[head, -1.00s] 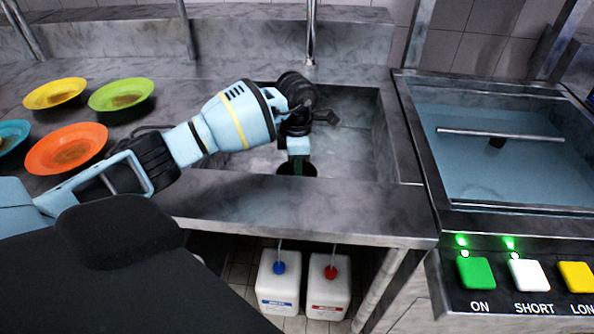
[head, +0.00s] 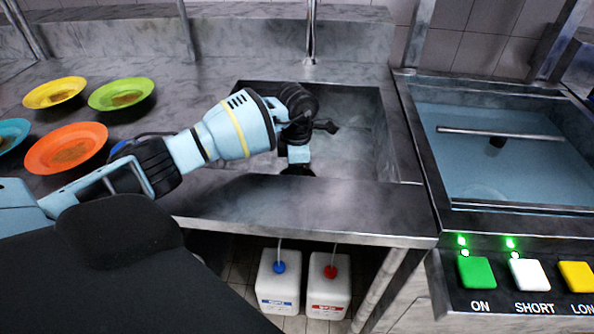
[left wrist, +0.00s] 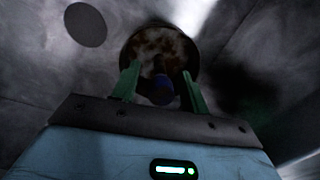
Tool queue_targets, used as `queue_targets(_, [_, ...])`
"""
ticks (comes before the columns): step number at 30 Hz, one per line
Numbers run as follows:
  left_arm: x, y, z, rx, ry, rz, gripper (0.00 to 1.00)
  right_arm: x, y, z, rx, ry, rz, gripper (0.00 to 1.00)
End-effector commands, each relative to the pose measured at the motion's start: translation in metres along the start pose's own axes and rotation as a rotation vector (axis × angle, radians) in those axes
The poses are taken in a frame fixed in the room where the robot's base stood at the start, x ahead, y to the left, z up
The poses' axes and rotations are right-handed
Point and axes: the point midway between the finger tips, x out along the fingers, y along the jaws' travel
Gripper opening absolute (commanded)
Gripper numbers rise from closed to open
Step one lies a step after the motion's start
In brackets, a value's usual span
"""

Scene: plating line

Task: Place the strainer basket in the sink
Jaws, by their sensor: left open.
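The strainer basket (left wrist: 152,46) appears in the left wrist view as a round, dark-rimmed thing with a mottled brown inside and a blue spot near its near side. It lies ahead of the two green fingers of my left gripper (left wrist: 159,72). The fingers are apart, one to each side of the blue spot; I cannot tell whether they touch it. In the head view my left gripper (head: 298,163) points down in the near part of the sink (head: 350,135). A dark part of the basket (head: 287,171) shows beneath it, partly hidden. My right gripper is out of view.
A dark round spot, perhaps the drain (left wrist: 85,25), shows left of the basket. A tap (head: 311,40) stands behind the sink. Yellow (head: 55,93), green (head: 121,94), orange (head: 66,149) and blue plates sit left. A water-filled basin (head: 490,170) is at right.

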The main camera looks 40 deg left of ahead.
Motion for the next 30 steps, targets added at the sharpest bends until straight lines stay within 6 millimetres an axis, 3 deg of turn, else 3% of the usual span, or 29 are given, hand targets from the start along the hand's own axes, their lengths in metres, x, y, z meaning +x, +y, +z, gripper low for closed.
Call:
queue_targets(5, [-0.016,0.001,0.001,0.000,-0.003,0.004,0.44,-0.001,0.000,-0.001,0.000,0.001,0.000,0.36])
queue_targets(19, [-0.103,0.001,0.000,0.000,-0.002,0.002,0.44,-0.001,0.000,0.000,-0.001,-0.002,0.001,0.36])
queue_targets(24, [-0.118,0.000,0.000,-0.001,-0.001,0.001,0.44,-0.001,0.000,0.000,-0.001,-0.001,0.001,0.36])
queue_targets(30, [-0.122,0.000,0.000,0.000,-0.001,0.000,0.44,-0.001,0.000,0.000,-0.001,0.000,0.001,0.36])
